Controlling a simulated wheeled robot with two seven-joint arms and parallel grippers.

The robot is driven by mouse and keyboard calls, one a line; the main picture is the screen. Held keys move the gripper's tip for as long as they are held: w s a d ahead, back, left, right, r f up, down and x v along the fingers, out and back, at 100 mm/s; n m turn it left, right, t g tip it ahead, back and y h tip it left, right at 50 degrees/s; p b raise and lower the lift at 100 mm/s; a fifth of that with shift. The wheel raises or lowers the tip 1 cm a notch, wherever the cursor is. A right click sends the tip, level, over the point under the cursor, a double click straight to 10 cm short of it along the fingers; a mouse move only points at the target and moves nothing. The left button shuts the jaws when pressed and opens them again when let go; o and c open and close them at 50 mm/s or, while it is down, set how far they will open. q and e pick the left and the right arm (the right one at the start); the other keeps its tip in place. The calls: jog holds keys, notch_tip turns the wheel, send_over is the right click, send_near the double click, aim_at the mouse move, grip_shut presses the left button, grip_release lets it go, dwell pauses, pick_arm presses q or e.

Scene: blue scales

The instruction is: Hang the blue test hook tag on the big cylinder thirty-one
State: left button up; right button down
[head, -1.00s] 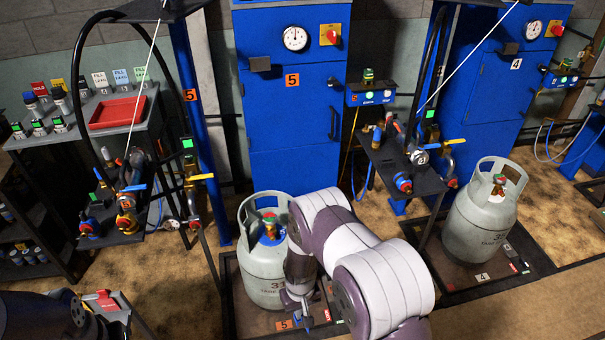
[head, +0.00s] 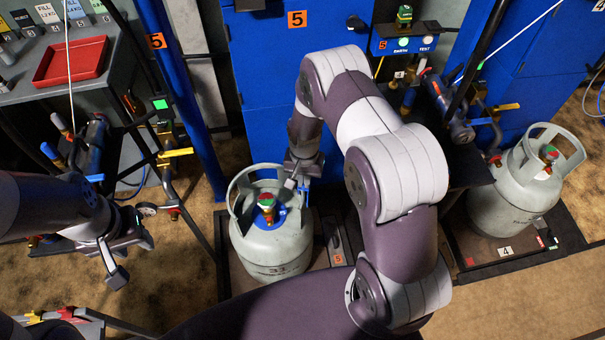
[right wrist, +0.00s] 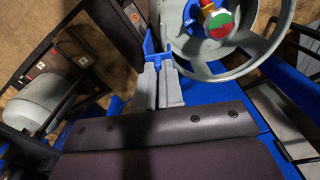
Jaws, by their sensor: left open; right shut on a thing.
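The big grey cylinder (head: 272,250) stands upright on the station 5 platform, its number partly readable as 31. It has an open handle collar and a red-green valve (head: 266,201). My right gripper (head: 303,178) is at the right side of its collar. In the right wrist view, the gripper (right wrist: 159,70) is shut on the blue hook tag (right wrist: 149,43), which stands up from the fingertips close to the collar ring (right wrist: 262,52). I cannot tell whether the tag touches the ring. My left gripper (head: 131,262) is open and empty, left of the cylinder.
A second grey cylinder (head: 515,190) stands on the station 4 platform at the right. Filling valves and pipes (head: 165,150) are close to my left arm. Blue cabinets (head: 280,80) rise behind. A red tray (head: 72,62) sits on the grey bench at upper left.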

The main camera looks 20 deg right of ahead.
jog(key=shift+w+a+f, duration=0.1)
jog(key=shift+w, duration=0.1)
jog(key=shift+w+f+b, duration=0.2)
jog(key=shift+f+b, duration=0.05)
jog(key=shift+f, duration=0.2)
jog(key=shift+w+f+b, duration=0.2)
jog(key=shift+f, duration=0.25)
jog(key=shift+s+f+b, duration=0.2)
jog(key=shift+f+b, duration=0.45)
jog(key=shift+f, duration=0.05)
jog(key=shift+f+b, duration=0.35)
jog(key=shift+f, duration=0.1)
jog(key=shift+w+f, duration=0.15)
jog(key=shift+f, duration=0.3)
pick_arm(q)
jog(key=f, duration=0.1)
jog(key=w+f, duration=0.1)
jog(key=f, duration=0.1)
jog(key=shift+w+f, duration=0.1)
jog(key=shift+f, duration=0.15)
pick_arm(e)
jog(key=shift+r, duration=0.1)
pick_arm(q)
jog(key=shift+r, duration=0.2)
jog(key=shift+f, duration=0.1)
